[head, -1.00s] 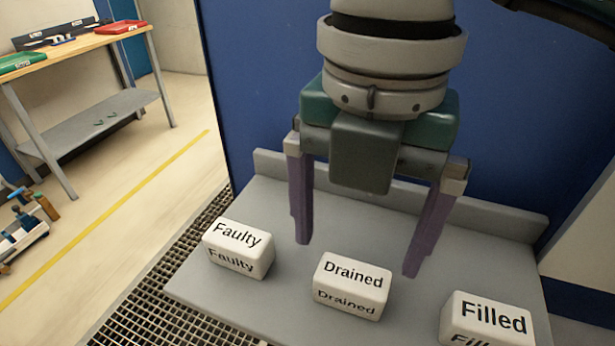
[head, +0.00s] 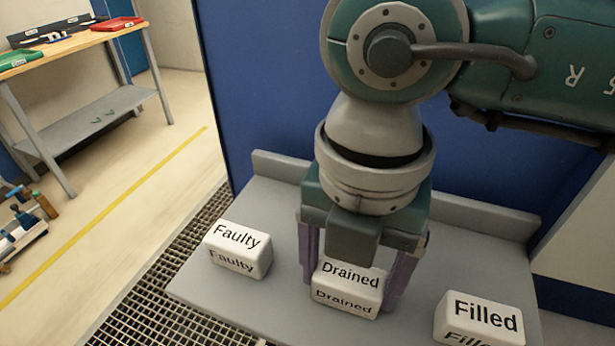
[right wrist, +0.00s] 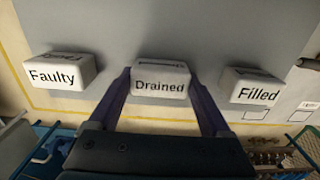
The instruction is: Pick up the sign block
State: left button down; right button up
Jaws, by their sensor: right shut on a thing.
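The white "Drained" sign block (head: 346,292) rests on the grey shelf (head: 285,200), between the other two blocks. My right gripper (head: 352,290) has come down over it, with one purple finger on each side, shut on it. The right wrist view shows the "Drained" block (right wrist: 160,80) between the two fingers (right wrist: 160,95). The "Faulty" block (head: 238,250) sits to its left and the "Filled" block (head: 478,320) to its right; both are apart from the gripper. My left gripper is not in view.
A blue panel (head: 260,90) and a low grey ledge stand behind the shelf. Dark floor grating (head: 150,300) lies at the shelf's left. A wooden-topped workbench (head: 75,45) with red and green trays stands far left.

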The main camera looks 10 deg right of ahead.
jog(key=c, duration=0.5)
jog(key=shift+r, duration=0.15)
